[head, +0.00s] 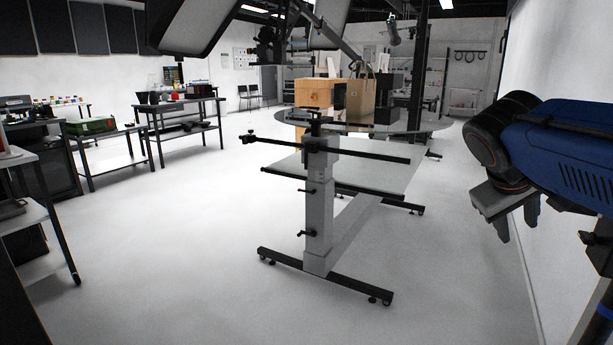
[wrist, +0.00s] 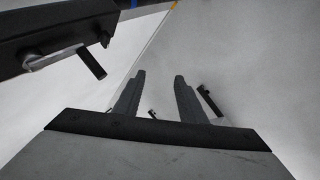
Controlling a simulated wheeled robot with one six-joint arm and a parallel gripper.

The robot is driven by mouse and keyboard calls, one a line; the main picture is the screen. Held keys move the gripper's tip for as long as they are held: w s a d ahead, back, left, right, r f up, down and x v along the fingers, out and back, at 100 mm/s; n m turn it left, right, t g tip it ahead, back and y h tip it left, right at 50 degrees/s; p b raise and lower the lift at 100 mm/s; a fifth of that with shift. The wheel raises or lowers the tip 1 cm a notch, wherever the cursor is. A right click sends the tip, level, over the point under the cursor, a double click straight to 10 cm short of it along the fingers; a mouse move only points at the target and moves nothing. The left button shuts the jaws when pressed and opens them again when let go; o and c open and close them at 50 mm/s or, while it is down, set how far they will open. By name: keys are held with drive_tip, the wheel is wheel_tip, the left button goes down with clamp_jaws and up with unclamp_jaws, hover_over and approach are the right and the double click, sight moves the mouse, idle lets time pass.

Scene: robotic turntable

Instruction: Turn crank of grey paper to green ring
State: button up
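A grey column stand (head: 321,213) stands on the floor mid-view, with two small dark handles on its left side, an upper handle (head: 308,190) and a lower handle (head: 307,233). I cannot tell which crank belongs to grey paper, and no green ring is clear. A small yellow-green spot (head: 247,137) shows at the left end of the stand's black bar. My gripper (head: 517,230) hangs at the right, far from the stand. In the wrist view its two fingers (wrist: 159,75) are apart with nothing between them.
A pale tabletop (head: 360,174) joins the stand; a round turntable (head: 435,124) with boxes is behind it. Shelves and tables line the left. A white wall (head: 540,255) is close by my arm. The floor (head: 170,235) left of the stand is clear. A dark bar (wrist: 60,35) crosses the wrist view's upper left.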

drive_tip(key=s+a+f+y, duration=0.2)
drive_tip(key=s+a+f, duration=0.1)
drive_tip(key=f, duration=0.3)
drive_tip(key=s+a+f+y, duration=0.2)
drive_tip(key=s+a+f, duration=0.2)
drive_tip(key=f, duration=0.3)
drive_tip(key=s+a+f+y, duration=0.2)
drive_tip(key=s+a+f, duration=0.2)
drive_tip(key=a+f, duration=0.2)
drive_tip(key=shift+a+f+m+t+y, duration=0.1)
drive_tip(key=shift+f+m+t+y, duration=0.1)
drive_tip(key=shift+m+t+y, duration=0.15)
drive_tip(key=c, duration=0.5)
drive_tip(key=shift+s+a, duration=0.1)
clamp_jaws()
